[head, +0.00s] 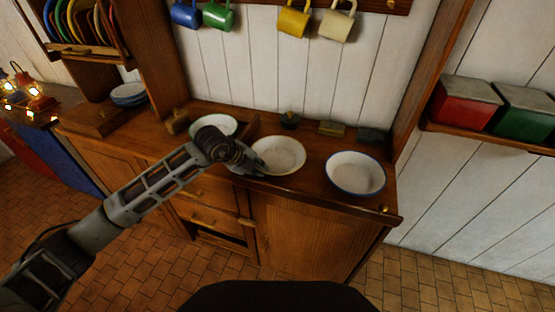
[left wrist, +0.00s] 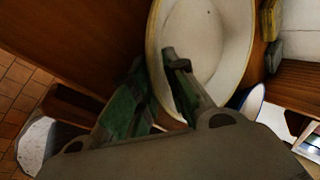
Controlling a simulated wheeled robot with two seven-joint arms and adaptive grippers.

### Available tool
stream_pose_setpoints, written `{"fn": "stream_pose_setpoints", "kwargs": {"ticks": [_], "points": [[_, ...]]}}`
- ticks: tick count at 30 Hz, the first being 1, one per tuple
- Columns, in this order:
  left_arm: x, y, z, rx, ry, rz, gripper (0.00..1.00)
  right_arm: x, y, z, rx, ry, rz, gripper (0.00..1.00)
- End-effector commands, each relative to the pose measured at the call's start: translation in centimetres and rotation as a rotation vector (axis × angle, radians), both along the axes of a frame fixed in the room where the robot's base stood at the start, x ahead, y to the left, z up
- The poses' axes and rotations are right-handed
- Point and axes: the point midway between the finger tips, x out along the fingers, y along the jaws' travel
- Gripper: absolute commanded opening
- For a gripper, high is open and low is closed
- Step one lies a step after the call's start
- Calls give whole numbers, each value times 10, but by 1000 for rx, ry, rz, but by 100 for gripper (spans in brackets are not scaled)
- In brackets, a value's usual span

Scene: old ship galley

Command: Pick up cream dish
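The cream dish (head: 279,154), a shallow bowl with a yellowish rim, sits upright on the wooden dresser top between two other bowls. It also fills the top of the left wrist view (left wrist: 205,45). My left gripper (head: 255,168) is at the dish's near left edge, and the arm partly covers that side. In the left wrist view, the two fingers of my left gripper (left wrist: 153,62) stand apart, with one finger over the inside of the dish and the other outside its rim. I cannot tell whether they touch the rim. My right gripper is not in view.
A blue-rimmed white bowl (head: 355,173) stands to the right, and another pale bowl (head: 216,121) to the left, partly behind my arm. Small blocks (head: 331,128) line the back. Mugs (head: 293,22) hang above. A drawer (head: 208,217) lies below the dresser top.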

Motion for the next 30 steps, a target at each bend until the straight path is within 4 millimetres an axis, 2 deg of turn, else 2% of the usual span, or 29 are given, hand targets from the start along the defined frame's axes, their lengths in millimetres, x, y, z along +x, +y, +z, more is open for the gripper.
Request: {"fn": "stream_pose_setpoints", "kwargs": {"ticks": [3, 20, 30], "points": [[0, 0, 0, 0, 0, 0, 0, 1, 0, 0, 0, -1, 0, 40], [0, 0, 4, 1, 0, 1, 0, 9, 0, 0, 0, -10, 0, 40], [1, 0, 42, -1, -4, 0, 0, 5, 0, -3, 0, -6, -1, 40]]}}
